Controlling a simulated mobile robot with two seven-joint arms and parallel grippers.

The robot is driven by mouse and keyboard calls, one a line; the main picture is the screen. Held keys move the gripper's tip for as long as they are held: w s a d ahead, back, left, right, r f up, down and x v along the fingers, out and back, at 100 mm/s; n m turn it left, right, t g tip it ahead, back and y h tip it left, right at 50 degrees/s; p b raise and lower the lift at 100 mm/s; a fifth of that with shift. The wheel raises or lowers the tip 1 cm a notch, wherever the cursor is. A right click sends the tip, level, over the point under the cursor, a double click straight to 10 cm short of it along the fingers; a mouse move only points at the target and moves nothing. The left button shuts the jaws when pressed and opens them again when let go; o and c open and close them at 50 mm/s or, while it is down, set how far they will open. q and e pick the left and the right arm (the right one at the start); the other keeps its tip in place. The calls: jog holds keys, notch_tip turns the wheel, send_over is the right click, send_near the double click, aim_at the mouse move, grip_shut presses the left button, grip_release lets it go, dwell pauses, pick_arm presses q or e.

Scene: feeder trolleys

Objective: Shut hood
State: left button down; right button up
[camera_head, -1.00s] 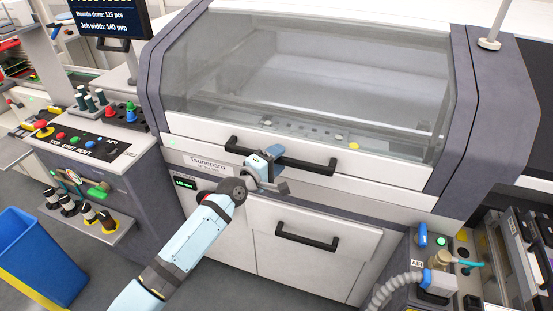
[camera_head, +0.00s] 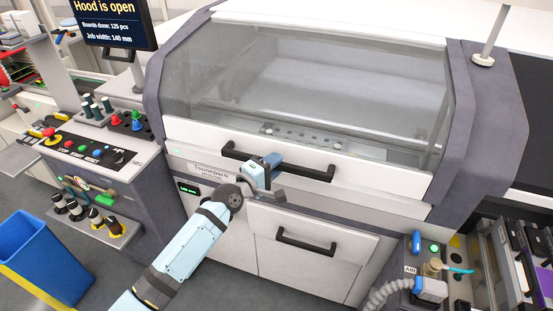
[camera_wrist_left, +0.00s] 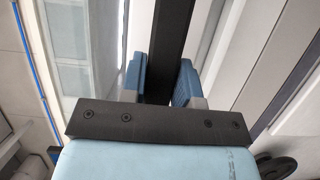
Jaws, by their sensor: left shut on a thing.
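The hood (camera_head: 390,174) is a clear window in a white frame on the grey machine. Its lower edge lies close to the white front panel; any gap is hard to make out. A black bar handle (camera_head: 310,172) runs along its front. My left gripper (camera_head: 270,163) is shut on this handle near its middle. In the left wrist view the blue fingertips (camera_wrist_left: 162,82) sit on both sides of the black handle (camera_wrist_left: 174,30). A screen (camera_head: 112,22) at the upper left reads "Hood is open". My right gripper is out of view.
A lower drawer-like panel with a black handle (camera_head: 306,242) is below the hood. A control desk (camera_head: 90,150) with buttons and a blue bin (camera_head: 38,255) stand left. A grey hose and fittings (camera_head: 430,285) are at the lower right.

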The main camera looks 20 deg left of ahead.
pick_arm(q)
jog(key=r, duration=0.1)
jog(key=s+r+p, duration=0.1)
jog(key=r, duration=0.1)
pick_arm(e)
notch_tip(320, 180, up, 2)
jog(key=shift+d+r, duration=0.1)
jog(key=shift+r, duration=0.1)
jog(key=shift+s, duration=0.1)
pick_arm(q)
jog(key=c, duration=0.9)
grip_release()
jog(key=shift+f, duration=0.1)
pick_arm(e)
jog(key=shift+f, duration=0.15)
pick_arm(q)
jog(key=shift+b+v, duration=1)
jog(key=shift+v, duration=5.9)
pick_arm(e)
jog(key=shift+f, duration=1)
